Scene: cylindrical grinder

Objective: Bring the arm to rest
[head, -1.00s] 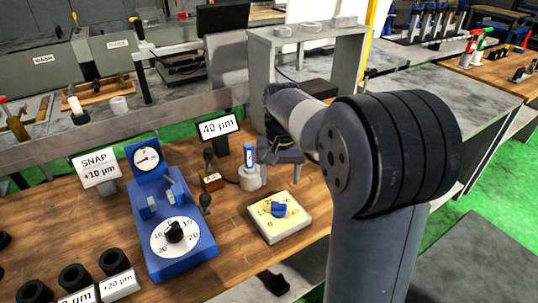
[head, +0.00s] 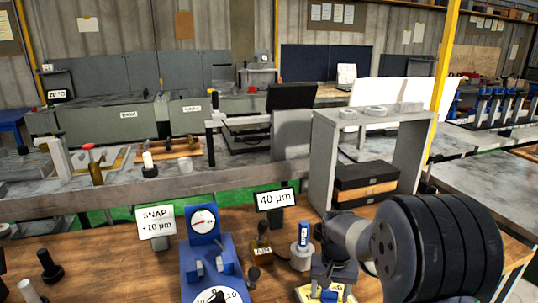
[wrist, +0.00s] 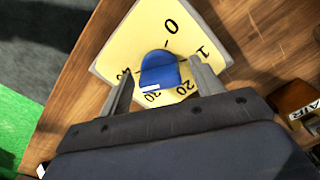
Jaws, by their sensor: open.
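My gripper (wrist: 162,85) is open in the wrist view, its two fingers apart on either side of a blue knob (wrist: 160,72). The knob sits on a pale yellow dial plate (wrist: 128,35) marked with numbers. I cannot tell how high the fingertips are above the plate. In the head view my arm fills the lower right, and my gripper (head: 330,283) is over the dial plate (head: 305,294), hiding much of it. A bit of the blue knob (head: 328,295) shows below the gripper.
On the wooden bench (head: 110,245) stand a blue gauge stand (head: 207,262), a "40 µm" display (head: 274,199), a SNAP sign (head: 156,222) and a small blue-topped cylinder (head: 302,245). A grey frame (head: 322,165) with dark boxes stands behind. An AIR block (wrist: 298,100) lies right in the wrist view.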

